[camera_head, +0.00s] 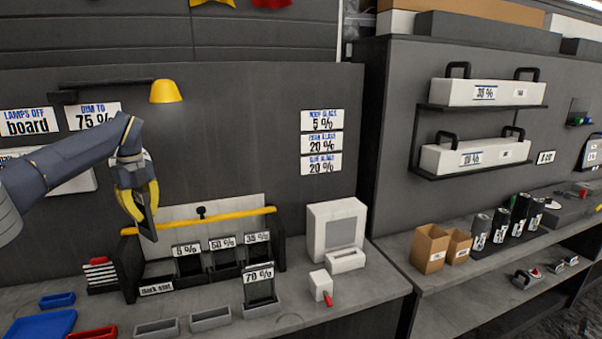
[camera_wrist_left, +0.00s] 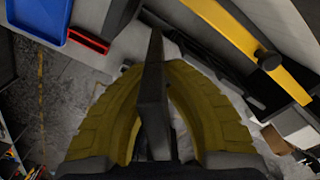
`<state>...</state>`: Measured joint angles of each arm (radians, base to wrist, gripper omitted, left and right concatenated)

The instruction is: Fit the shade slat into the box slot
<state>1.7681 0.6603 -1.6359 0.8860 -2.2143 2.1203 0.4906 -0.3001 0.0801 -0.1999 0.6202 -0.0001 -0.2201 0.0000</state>
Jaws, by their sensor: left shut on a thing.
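The shade slat (camera_head: 148,222) is a thin dark strip held by my left gripper (camera_head: 143,205), which has yellow fingers. In the left wrist view the slat (camera_wrist_left: 152,95) stands edge-on between the yellow fingers (camera_wrist_left: 155,100). The slotted box (camera_head: 158,275) is on the bench, below and to the right of the gripper in the head view. Its slots carry cards reading 5 %, 50 % and 35 %. A separate holder (camera_head: 260,307) with a 70 % card stands in front. The slat hangs in the air near the box's left end. My right gripper is not in view.
A yellow bar (camera_head: 220,217) runs above the box, and it also shows in the left wrist view (camera_wrist_left: 232,32). A blue tray (camera_head: 40,325), a red tray (camera_head: 92,333) and grey trays (camera_head: 210,319) lie in front. A white device (camera_head: 337,230) stands right.

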